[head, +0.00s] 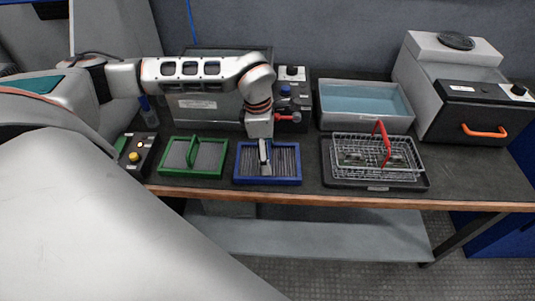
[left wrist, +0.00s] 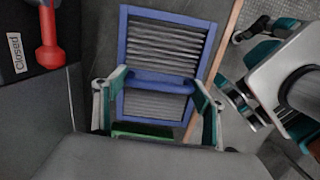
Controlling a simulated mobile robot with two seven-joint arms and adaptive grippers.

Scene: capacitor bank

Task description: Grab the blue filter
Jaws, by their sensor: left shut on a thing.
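The blue filter (head: 284,174) is a blue-framed tray with dark pleats and a bar handle across its middle, lying on the dark bench. It also shows in the left wrist view (left wrist: 167,26). My left gripper (head: 265,158) points down over it. In the left wrist view my left gripper (left wrist: 158,82) has its fingers at the two ends of the blue handle and is shut on it. The filter looks level; I cannot tell whether it touches the bench. My right gripper (left wrist: 232,60) is at the right of the left wrist view, fingers apart and empty, away from the filter.
A green filter (head: 210,160) lies left of the blue one. A wire basket (head: 405,166) with a red handle stands to the right, before a tub of liquid (head: 408,115). A red-handled valve (head: 288,118) is close behind the gripper. A button box (head: 137,156) stands left.

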